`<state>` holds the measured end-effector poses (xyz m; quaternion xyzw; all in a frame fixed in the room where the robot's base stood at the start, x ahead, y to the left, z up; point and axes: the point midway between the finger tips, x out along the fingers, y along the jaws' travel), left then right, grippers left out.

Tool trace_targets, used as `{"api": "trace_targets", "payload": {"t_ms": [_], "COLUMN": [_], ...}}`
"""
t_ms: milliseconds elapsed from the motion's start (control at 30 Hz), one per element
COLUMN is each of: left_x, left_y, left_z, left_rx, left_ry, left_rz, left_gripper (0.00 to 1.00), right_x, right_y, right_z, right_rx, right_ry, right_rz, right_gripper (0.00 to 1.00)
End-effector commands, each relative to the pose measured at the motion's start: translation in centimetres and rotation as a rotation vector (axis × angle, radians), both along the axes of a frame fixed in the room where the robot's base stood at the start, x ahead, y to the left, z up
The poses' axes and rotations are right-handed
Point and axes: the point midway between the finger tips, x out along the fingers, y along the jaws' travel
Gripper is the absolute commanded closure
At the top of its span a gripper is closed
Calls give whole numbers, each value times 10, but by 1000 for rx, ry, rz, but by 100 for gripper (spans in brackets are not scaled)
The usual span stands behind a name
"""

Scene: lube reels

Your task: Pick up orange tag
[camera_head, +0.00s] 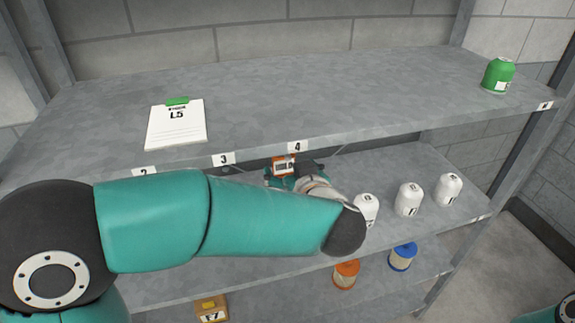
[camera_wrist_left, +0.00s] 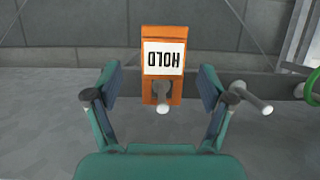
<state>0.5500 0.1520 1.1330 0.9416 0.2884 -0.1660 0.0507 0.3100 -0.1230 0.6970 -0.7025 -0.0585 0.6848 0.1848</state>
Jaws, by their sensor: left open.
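The orange tag (camera_wrist_left: 164,88) has a white label reading HOLD, upside down in the left wrist view. It hangs on a light peg with a rounded end, below the front of the upper shelf. In the head view the tag (camera_head: 283,165) shows small, under the labels 3 and 4. My left gripper (camera_wrist_left: 162,84) is open, with one finger on each side of the tag and a gap on both sides. In the head view my left gripper (camera_head: 283,176) is at the tag, partly hidden by my own arm. My right gripper is not in view.
A clipboard (camera_head: 176,126) lies on the upper shelf (camera_head: 330,90), with a green canister (camera_head: 498,75) at its right end. Several white bottles (camera_head: 409,199) stand on the middle shelf. An empty peg (camera_wrist_left: 252,98) sticks out right of the tag, near a green ring (camera_wrist_left: 313,87).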

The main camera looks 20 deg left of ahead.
Motion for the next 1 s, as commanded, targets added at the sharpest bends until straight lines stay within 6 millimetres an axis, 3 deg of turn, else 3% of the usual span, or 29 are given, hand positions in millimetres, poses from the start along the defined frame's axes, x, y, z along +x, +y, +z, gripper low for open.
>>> {"api": "trace_targets", "payload": {"t_ms": [300,567,867,1000], "left_x": [30,31,31,31], "left_y": [24,25,25,25], "left_z": [-14,-15,-15,-14], "left_rx": [0,0,0,0], "left_ry": [2,1,1,1], "left_rz": [3,1,1,1], "left_gripper": [19,19,69,71], "right_x": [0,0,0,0], "right_y": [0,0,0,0], "right_z": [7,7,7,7], "right_rx": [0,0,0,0], "right_ry": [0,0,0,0], "right_rz": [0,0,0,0], "right_gripper": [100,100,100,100]}}
